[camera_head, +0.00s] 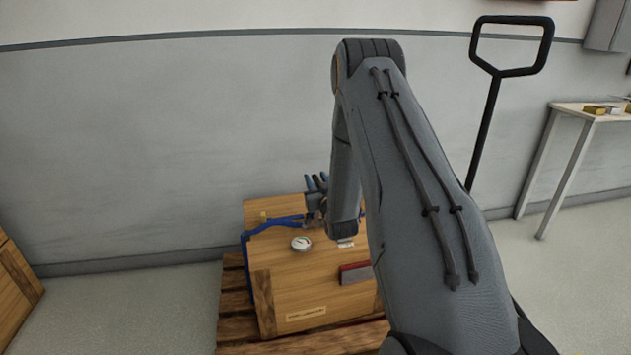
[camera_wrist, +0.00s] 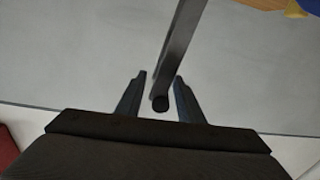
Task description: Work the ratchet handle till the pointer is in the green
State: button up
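The ratchet handle (camera_wrist: 181,45) is a grey bar in the wrist view, with a dark round end between my fingertips. My gripper (camera_wrist: 158,82) is open around that end, with a gap showing on both sides. In the head view my gripper (camera_head: 316,183) is at the back of the wooden crate (camera_head: 290,285), fingers pointing up; the handle cannot be made out there. A blue strap (camera_head: 272,224) runs over the crate top. The round white gauge (camera_head: 301,243) sits on the crate in front of the strap; its pointer is too small to read.
The crate stands on a wooden pallet (camera_head: 230,310) near the grey wall (camera_head: 150,140). A red and grey block (camera_head: 355,273) lies on the crate. A black loop handle (camera_head: 484,130) and a white table (camera_head: 565,107) are at right. Another crate (camera_head: 15,290) is at left.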

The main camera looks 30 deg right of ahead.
grip_shut()
jog(key=shift+d+f, duration=0.1)
jog(key=shift+d, duration=0.1)
dwell(0.7)
